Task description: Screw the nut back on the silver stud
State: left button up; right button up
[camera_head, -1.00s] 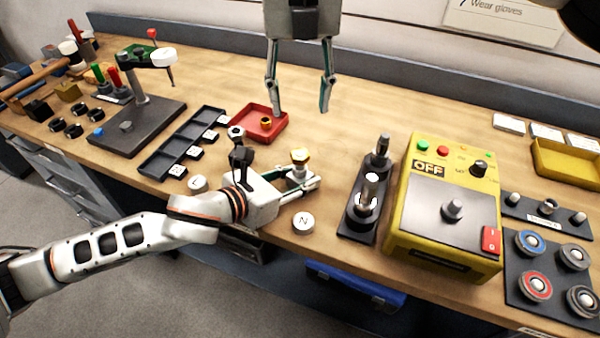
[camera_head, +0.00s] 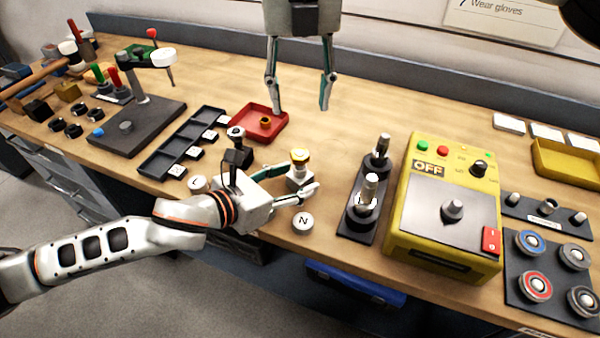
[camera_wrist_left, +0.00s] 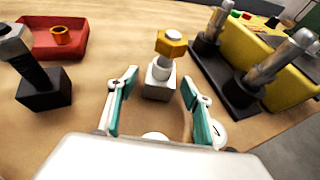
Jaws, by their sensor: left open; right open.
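A gold hex nut (camera_head: 300,156) sits at the top of the silver stud, whose tip shows through it. The stud stands upright on a pale block (camera_head: 298,180). In the left wrist view the nut (camera_wrist_left: 171,44), silver stud (camera_wrist_left: 161,67) and block (camera_wrist_left: 158,86) are just ahead, between the fingertip directions. My left gripper (camera_wrist_left: 153,92) is open and empty, at the near side of the block, its fingers spread and clear of the nut. My right gripper (camera_head: 298,95) is open and empty, pointing down over the back of the bench.
A red tray (camera_head: 245,123) holds a brass ring (camera_head: 265,121). A dark stud on a black block (camera_wrist_left: 43,87) stands left. A black base with silver posts (camera_head: 358,228) and a yellow machine (camera_head: 415,225) stand right.

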aim_at(292, 181)
pick_arm(q)
jog(key=shift+v, duration=2.7)
jog(key=shift+a, duration=0.1)
